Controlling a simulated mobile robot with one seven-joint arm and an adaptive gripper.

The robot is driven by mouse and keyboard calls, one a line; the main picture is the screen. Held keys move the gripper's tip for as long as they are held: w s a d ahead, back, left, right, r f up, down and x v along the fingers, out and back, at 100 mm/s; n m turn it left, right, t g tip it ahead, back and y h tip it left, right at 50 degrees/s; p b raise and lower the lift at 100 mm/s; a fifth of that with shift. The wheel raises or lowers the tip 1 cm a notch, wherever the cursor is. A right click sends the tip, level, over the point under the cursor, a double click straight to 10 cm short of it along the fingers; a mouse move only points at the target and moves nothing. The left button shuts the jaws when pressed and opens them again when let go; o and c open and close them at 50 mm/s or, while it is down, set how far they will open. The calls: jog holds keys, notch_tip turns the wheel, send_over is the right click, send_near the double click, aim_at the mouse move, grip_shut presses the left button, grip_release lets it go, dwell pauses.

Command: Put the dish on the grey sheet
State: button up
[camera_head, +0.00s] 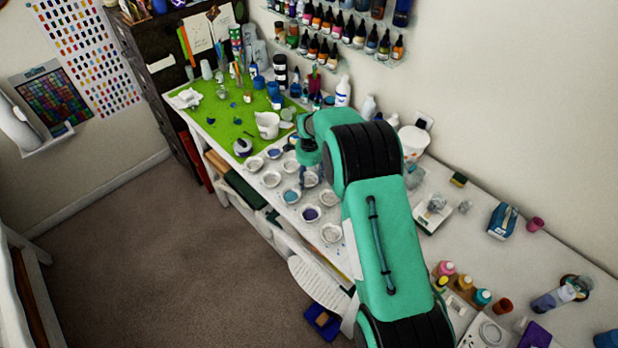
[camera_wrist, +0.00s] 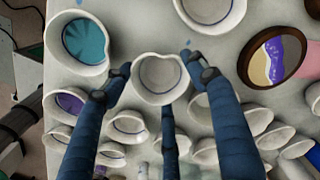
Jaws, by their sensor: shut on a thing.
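A white, spouted dish (camera_wrist: 160,78) is between the fingertips of my gripper (camera_wrist: 157,68) in the wrist view. My blue fingers are shut on its sides. Its inside looks pale and empty. In the head view my gripper is mostly hidden by my green arm, above the row of white cups, and I cannot pick out the held dish there. I cannot make out a separate grey sheet for certain. The pale grey surface (camera_wrist: 228,42) under the cups shows in the wrist view, but I cannot tell whether it is a sheet or the bench top.
Several white cups stand close around, one with teal (camera_wrist: 86,41) and one with purple (camera_wrist: 71,104). A brown round piece (camera_wrist: 275,57) lies at right. In the head view, a crowded green mat (camera_head: 222,131) is beyond the cups, and bottles (camera_head: 460,280) stand at lower right.

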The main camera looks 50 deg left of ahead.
aim_at(309, 183)
jog(key=shift+f, duration=0.2)
jog(key=o, duration=1.4)
jog(key=shift+c, duration=0.2)
jog(key=shift+r, duration=0.1)
notch_tip(309, 183, up, 12)
